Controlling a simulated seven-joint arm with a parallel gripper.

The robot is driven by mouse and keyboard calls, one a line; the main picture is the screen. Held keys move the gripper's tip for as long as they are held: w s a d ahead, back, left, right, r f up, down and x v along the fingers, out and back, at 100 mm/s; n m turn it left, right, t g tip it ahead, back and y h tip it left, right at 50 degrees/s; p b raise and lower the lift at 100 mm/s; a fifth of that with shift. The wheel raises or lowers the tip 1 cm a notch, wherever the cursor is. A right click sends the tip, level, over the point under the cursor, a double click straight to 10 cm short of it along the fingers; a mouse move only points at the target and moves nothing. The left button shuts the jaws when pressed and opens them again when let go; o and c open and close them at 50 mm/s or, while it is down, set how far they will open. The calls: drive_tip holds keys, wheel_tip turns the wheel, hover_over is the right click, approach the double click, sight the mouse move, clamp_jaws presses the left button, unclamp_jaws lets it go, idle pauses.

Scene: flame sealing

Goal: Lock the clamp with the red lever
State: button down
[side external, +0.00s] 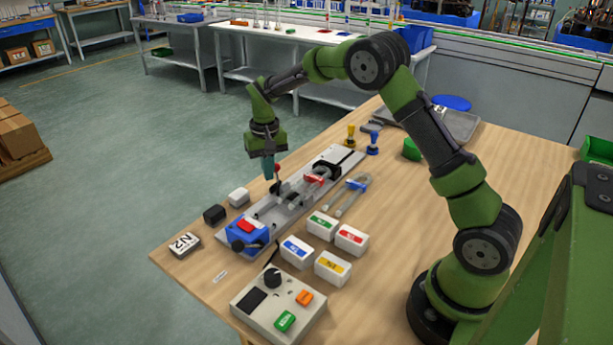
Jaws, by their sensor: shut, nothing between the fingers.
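A long grey metal fixture (341,160) lies diagonally on the wooden table. A red lever part (315,179) sits near its middle, beside a black cylindrical piece (327,170). A small upright dark piece with a reddish top (276,187) stands on the fixture's left edge; I cannot tell which red part is the clamp's lever. My gripper (270,178) points down just above and beside this upright piece. It is shut and empty. Its fingertips are small here, and I cannot tell whether they touch the piece.
A blue unit with a red top (247,232) sits at the fixture's near end. Several labelled white boxes (333,267), a looped tool with a blue part (352,190) and a control box (255,302) lie nearby. Black and white blocks (214,215) stand left. A grey tray (455,123) is behind.

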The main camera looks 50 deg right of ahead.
drive_tip(key=shift+d, duration=0.6)
drive_tip(key=shift+d, duration=0.1)
drive_tip(key=shift+d, duration=0.5)
drive_tip(key=shift+a, duration=0.6)
wheel_tip(320, 180, up, 8)
idle(0.6)
